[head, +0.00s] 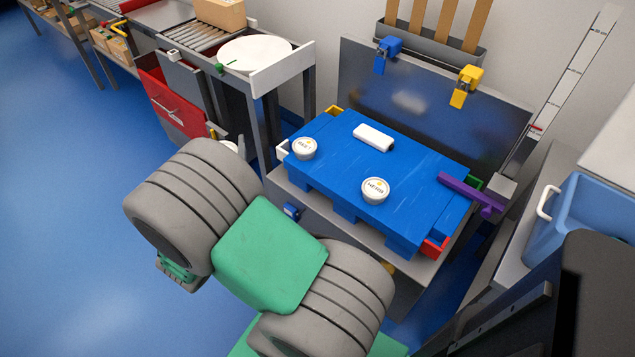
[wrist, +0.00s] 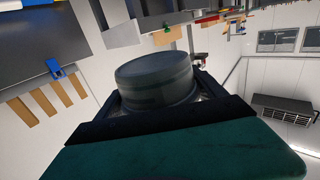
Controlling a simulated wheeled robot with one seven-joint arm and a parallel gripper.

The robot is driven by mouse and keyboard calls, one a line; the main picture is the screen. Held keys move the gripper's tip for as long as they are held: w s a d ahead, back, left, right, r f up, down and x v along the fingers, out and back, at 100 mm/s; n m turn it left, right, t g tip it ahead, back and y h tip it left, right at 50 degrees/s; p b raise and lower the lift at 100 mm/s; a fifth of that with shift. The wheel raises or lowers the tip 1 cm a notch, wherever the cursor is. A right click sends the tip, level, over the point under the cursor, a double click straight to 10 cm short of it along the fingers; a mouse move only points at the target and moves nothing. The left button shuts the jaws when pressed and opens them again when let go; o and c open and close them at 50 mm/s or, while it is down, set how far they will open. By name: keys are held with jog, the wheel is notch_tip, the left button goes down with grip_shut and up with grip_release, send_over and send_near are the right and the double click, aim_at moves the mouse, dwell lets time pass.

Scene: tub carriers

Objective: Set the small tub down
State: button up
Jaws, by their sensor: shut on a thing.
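The small tub (wrist: 154,80), round and dark in shadow, is held between the two fingers of my gripper (wrist: 158,92) in the wrist view. Its flat round end faces away from the palm, and the fingers press on its sides. In the head view my arm hides the gripper and the held tub. Two white lidded tubs stand upright on a blue carrier there: one at its left end (head: 304,149) and one near its front middle (head: 375,191). Their labels are too small to read fully.
The blue carrier (head: 420,175) lies on a grey stand. A round white plate (head: 255,53) sits on the bench behind. A light-blue bin (head: 590,225) stands at right. Open blue floor is at left.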

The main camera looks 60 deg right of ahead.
jog(key=s+d+f+m+g+h+b, duration=0.2)
jog(key=s+d+f+g+b, duration=0.3)
jog(key=s+d, duration=0.5)
jog(key=s+d+f+m+g+h+b, duration=0.2)
jog(key=s+d+f+m+g+b, duration=0.3)
jog(key=s+d, duration=0.6)
jog(key=s+f+g+b, duration=0.1)
jog(key=s+f+b, duration=0.1)
jog(key=s, duration=0.1)
jog(key=shift+s+d+m+b, duration=0.25)
jog(key=shift+s+m+b, duration=0.05)
jog(key=shift+s+b, duration=0.1)
